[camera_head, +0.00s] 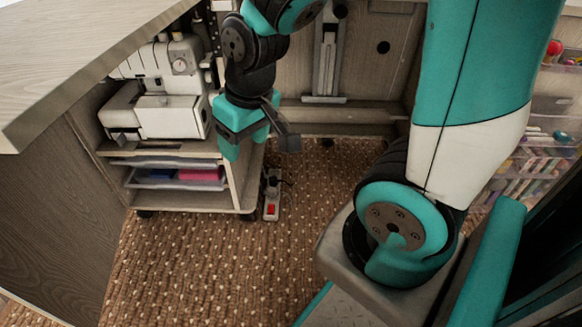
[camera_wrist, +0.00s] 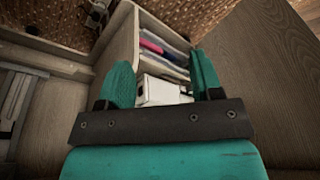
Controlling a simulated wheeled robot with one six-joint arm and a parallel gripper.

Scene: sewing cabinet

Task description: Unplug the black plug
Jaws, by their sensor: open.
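A power strip (camera_head: 271,208) with a red switch lies on the carpet, just right of the wheeled cart. A small dark shape on its far end looks like the black plug (camera_head: 272,181); its details are too small to tell. The strip also seems to show at the top of the wrist view (camera_wrist: 97,16), where the plug cannot be made out clearly. My gripper (camera_head: 246,136) is open and empty, above and beyond the strip, beside the cart's upper right edge. In the wrist view its two teal fingers (camera_wrist: 162,78) stand apart.
A white sewing machine (camera_head: 170,110) stands on the cart (camera_head: 190,198), which has drawers with coloured items. A wooden tabletop (camera_head: 75,50) overhangs at left. Clear racks (camera_head: 540,160) stand at right. The carpet (camera_head: 200,265) in front of the strip is clear.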

